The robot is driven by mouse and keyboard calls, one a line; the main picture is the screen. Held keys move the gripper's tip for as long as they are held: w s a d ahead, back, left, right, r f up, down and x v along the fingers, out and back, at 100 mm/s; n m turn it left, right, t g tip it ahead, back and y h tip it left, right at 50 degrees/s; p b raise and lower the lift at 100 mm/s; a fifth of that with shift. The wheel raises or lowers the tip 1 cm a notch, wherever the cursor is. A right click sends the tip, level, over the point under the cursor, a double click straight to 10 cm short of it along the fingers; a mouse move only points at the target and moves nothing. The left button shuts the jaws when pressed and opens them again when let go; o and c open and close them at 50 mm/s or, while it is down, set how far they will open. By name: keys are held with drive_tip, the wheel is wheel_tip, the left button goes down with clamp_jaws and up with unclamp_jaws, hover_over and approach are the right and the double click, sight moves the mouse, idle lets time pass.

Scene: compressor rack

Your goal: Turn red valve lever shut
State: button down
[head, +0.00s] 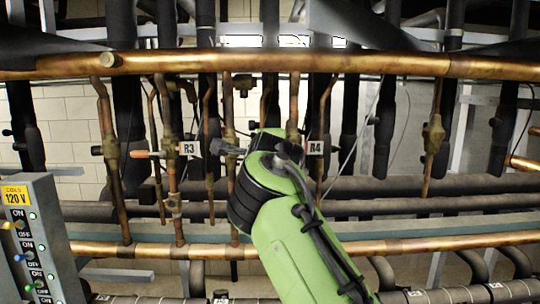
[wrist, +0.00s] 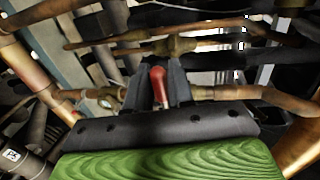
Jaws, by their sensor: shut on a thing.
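The red valve lever (wrist: 158,84) shows in the wrist view between the two dark fingers of my gripper (wrist: 158,98). My gripper is shut on it. Brass fittings and copper pipe run to both sides of the lever. In the head view my gripper (head: 226,147) points left from my green arm, between the R3 label (head: 189,148) and the R4 label (head: 314,148). The gripped lever is hidden there by my gripper and wrist. Another lever, orange-red (head: 140,154), sticks out left of the R3 label.
Thick copper pipes run across above (head: 400,64) and below (head: 420,244) my gripper. Thin vertical copper pipes and dark insulated pipes (head: 385,125) stand close on both sides. A switch box marked 120 V (head: 45,245) stands at lower left.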

idle(0.4)
drive_tip(key=c, duration=1.2)
unclamp_jaws()
drive_tip(key=shift+o, duration=0.2)
drive_tip(key=s+r+b, duration=0.1)
drive_tip(key=s+r, duration=0.2)
drive_tip(key=s, duration=1.2)
drive_tip(key=shift+s+b, duration=0.2)
drive_tip(key=shift+b, duration=0.2)
